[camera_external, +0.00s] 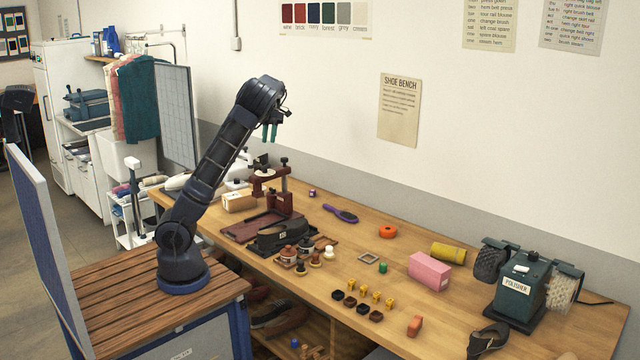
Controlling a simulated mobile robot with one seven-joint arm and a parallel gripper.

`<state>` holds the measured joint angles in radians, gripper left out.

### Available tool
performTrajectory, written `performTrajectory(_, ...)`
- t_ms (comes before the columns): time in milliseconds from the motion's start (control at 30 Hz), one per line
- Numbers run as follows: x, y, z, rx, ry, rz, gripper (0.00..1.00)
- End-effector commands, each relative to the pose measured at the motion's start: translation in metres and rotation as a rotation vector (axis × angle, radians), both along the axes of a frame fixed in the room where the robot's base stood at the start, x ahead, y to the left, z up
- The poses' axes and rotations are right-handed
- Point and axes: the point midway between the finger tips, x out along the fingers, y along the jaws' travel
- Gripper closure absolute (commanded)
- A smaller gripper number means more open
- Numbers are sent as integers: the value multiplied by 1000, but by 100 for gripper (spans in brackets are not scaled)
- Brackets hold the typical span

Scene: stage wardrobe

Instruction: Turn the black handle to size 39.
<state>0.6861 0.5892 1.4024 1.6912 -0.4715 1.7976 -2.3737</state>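My gripper (270,132), with green fingers, hangs in the air pointing down, above the back left of the wooden bench. It looks empty and touches nothing; the small view does not show the finger gap clearly. Below it on the bench stands a dark red bench device (278,203) with an upright post and black knobs. A black shoe-shaped device (284,237) sits in front of it. Which part is the black handle I cannot tell for certain. No size scale or number 39 is readable.
Several small knobbed pieces (302,254) stand close to the black device. A purple brush (340,213), an orange ring (388,231), a pink box (430,271) and a polisher (522,288) lie farther right. The wall is behind the bench (340,237).

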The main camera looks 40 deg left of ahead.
Motion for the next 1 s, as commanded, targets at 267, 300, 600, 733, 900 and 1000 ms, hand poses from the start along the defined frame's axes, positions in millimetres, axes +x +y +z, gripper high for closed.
performTrajectory(267, -10, -7, -25, 3, 4, 4, 62)
performTrajectory(300, -13, -8, -32, 3, 4, 4, 62)
performTrajectory(600, -31, -19, -76, 2, 3, 2, 62)
performTrajectory(733, -35, -21, -88, 2, 4, 3, 62)
performTrajectory(900, -39, -23, -96, 2, 3, 2, 62)
performTrajectory(1000, -39, -23, -97, 2, 3, 2, 62)
